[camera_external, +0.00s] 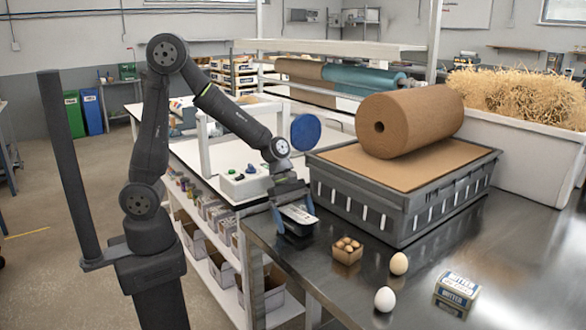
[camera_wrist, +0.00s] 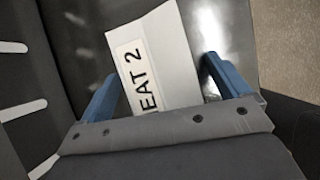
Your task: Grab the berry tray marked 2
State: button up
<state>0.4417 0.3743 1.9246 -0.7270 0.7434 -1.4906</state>
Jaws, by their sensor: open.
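A pale flat piece (camera_wrist: 178,55) with a white label shows between my fingers in the wrist view. The visible part of its label reads "EAT 2"; the start of the word is hidden by my gripper. In the external view the pale piece (camera_external: 298,214) is below my gripper (camera_external: 293,205), at the near left edge of the metal table. My gripper (camera_wrist: 160,72) is open, with one blue finger on each side of the piece and gaps visible beside it. I see no tray that I can read as a berry tray.
A dark crate (camera_external: 400,212) with a brown paper roll (camera_external: 410,120) on it stands behind to the right. A small box of brown round things (camera_external: 347,250), two eggs (camera_external: 398,263) (camera_external: 385,299) and a printed box (camera_external: 457,291) lie to the right.

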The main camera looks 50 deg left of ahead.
jog(key=shift+f, duration=0.25)
jog(key=c, duration=1.2)
jog(key=shift+r, duration=0.15)
